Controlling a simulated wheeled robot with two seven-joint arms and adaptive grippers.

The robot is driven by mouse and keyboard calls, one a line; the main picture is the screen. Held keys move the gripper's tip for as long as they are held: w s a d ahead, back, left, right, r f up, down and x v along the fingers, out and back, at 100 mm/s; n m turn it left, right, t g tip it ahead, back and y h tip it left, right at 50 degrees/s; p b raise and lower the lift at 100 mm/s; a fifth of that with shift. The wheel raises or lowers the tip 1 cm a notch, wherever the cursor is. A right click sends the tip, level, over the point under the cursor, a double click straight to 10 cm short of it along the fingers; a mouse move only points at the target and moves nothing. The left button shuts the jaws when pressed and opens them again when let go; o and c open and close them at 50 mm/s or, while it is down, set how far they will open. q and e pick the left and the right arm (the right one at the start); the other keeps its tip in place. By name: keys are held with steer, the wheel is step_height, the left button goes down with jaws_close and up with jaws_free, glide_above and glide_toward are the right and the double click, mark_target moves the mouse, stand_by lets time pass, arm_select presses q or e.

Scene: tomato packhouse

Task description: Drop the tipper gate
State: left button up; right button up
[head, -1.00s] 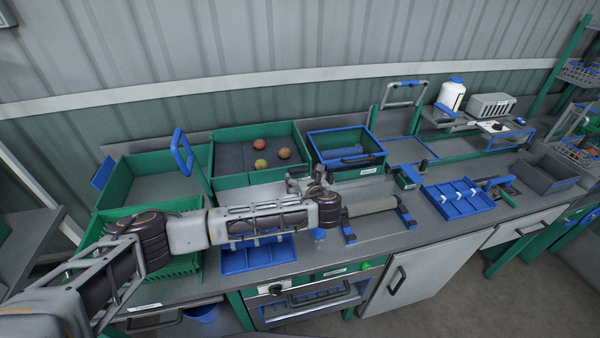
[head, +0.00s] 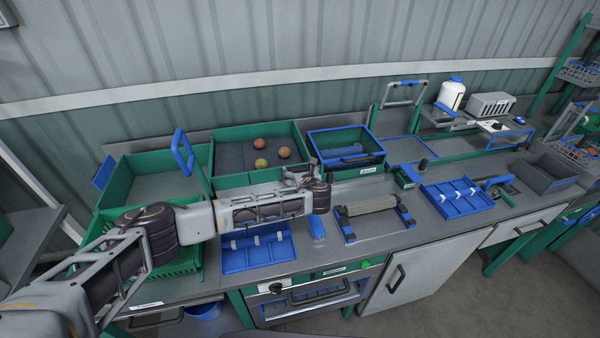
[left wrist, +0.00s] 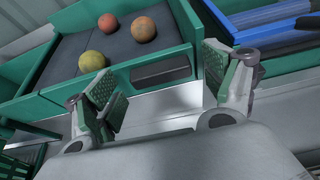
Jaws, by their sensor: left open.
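A green tipper tray (head: 235,184) with a dark floor holds a red, a yellow and an orange tomato. In the left wrist view its green front wall (left wrist: 120,79) carries a dark rectangular block (left wrist: 160,70). I cannot tell for certain which part is the gate. My left gripper (head: 300,177) is in front of the tray's right part. In the left wrist view the gripper (left wrist: 163,92) is open and empty, its green-padded fingers apart before the front wall. My right gripper is in neither view.
An empty green bin (head: 150,200) stands left of the tray. A blue-rimmed green crate (head: 345,168) stands close on the right. A blue divided tray (head: 258,258) and a roller stand (head: 372,207) lie in front. The wall is behind.

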arm_select(q)
steer(key=shift+c, duration=0.4)
steer(key=c, duration=0.9)
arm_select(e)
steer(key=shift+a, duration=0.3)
